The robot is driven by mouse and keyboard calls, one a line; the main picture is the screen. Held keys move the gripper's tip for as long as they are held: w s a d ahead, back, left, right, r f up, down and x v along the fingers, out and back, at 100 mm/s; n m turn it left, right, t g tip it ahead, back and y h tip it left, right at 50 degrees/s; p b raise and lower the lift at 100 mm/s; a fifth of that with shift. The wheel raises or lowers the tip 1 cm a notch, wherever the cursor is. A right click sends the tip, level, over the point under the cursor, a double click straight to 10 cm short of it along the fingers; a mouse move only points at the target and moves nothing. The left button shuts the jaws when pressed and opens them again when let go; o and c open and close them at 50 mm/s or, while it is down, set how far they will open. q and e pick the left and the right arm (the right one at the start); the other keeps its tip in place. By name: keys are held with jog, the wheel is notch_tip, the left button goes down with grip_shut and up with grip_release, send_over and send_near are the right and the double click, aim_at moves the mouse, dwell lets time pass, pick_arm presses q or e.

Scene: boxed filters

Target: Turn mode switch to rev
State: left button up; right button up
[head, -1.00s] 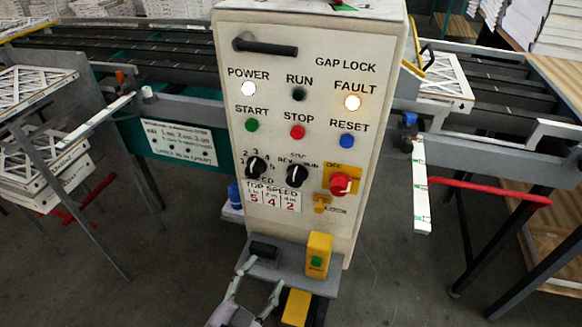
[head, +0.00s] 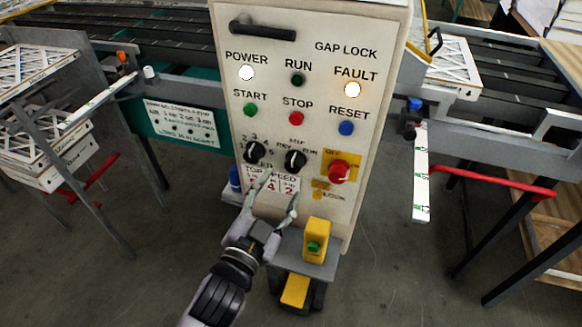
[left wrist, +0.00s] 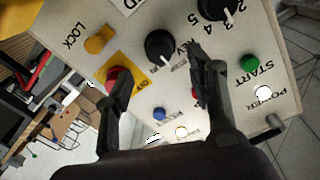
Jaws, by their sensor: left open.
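The mode switch is a black knob (head: 295,160) with a white pointer line, under the REV and RUN labels on the white control panel (head: 375,110). In the left wrist view the mode switch (left wrist: 159,46) shows just beyond and between my fingertips, with its pointer towards the lettering; I cannot tell which label it points at. My left gripper (head: 278,188) is open and empty in front of the panel, below the mode switch and apart from it as far as I can see. It also shows in the left wrist view (left wrist: 158,65). My right gripper is out of view.
The speed knob (head: 254,152) sits left of the mode switch, and the red off switch (head: 340,172) sits to its right. A yellow box with a green button (head: 316,240) stands on the ledge below. The power and fault lamps are lit.

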aim_at(292, 168)
pick_arm(q)
jog(key=b+x, duration=0.1)
jog(key=x, duration=0.6)
jog(key=shift+c, duration=0.2)
jog(key=c, duration=1.1)
